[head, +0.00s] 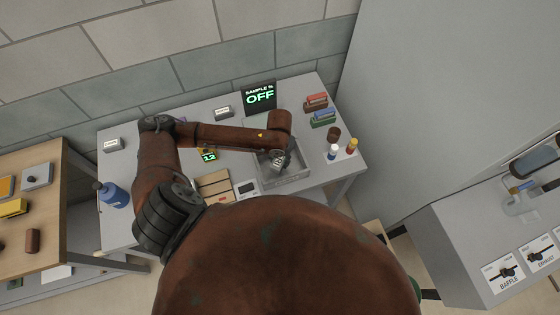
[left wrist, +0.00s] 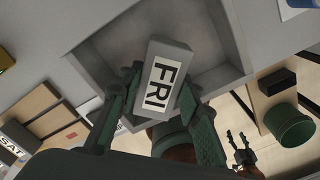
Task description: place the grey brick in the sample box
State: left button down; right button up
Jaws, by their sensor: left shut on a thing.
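The grey brick (left wrist: 169,78) carries a white label reading FRI. My left gripper (left wrist: 155,95) is shut on it, with a green finger on each side. The sample box (head: 288,184) is an open grey tray on the grey table, and its wall also shows in the left wrist view (left wrist: 85,78). The brick is over the box's opening and slightly tilted in view; I cannot tell whether it touches the floor. In the head view my left gripper (head: 278,160) points down into the box. My right gripper (left wrist: 238,138) shows small, fingers apart and empty, beyond the box.
A black sign (head: 260,97) reading SAMPLE IS OFF stands behind the box. Red and green binders (head: 321,112), a brown cup (head: 333,133) and small bottles (head: 351,146) stand to the right. Brown cartons (head: 214,186) lie to the left. A green bin (left wrist: 290,125) stands below the table.

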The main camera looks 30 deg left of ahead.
aim_at(280, 162)
pick_arm(q)
jog(key=shift+w+a+f, duration=0.2)
jog(key=shift+w+f, duration=0.25)
jog(key=shift+f, duration=0.1)
jog(key=shift+w+a+f, duration=0.15)
jog(key=shift+w+f, duration=0.25)
jog(key=shift+f, duration=0.1)
jog(key=shift+w+f+p, duration=0.1)
jog(key=shift+f+p, duration=0.25)
jog(key=shift+f, duration=1.3)
jog(key=c, duration=1.4)
grip_release()
jog(key=shift+f, duration=0.1)
notch_tip(280, 162, up, 12)
jog(key=shift+r+b, duration=0.1)
jog(key=shift+b, duration=0.3)
